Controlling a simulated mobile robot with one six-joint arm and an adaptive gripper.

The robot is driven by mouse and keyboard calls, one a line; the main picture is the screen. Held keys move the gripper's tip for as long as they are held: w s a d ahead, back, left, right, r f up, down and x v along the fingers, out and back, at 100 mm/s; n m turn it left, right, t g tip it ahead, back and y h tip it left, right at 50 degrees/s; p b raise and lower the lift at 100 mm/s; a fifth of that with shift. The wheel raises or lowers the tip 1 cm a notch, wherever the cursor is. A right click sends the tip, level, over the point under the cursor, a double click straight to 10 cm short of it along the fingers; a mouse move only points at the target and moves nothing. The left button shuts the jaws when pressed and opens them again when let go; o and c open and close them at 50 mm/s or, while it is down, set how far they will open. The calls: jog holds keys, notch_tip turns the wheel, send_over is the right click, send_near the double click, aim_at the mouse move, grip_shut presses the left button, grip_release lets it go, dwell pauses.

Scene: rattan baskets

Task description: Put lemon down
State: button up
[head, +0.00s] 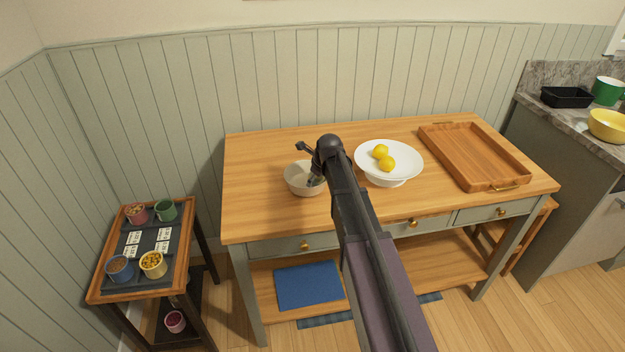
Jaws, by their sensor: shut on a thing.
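My gripper (315,181) points down into a small beige bowl (297,187) at the left middle of the wooden table. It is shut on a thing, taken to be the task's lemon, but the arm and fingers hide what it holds. Two yellow lemons (386,163) lie in a wide white footed bowl (410,174) to the right of my arm. The inside of the beige bowl is mostly hidden by my gripper.
The table (262,205) has a wooden tray (473,155) on its right side and free room at its left. A small side table (97,291) with several cups stands at the left. A counter with a yellow bowl (607,127) is at the right.

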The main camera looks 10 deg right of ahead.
jog(key=shift+f, duration=0.2)
jog(key=o, duration=1)
jog(key=shift+o, duration=0.2)
jog(key=shift+r, duration=0.15)
jog(key=p+v, duration=1.1)
jog(key=v, duration=0.1)
jog(key=shift+d+r, duration=0.1)
dwell(0.3)
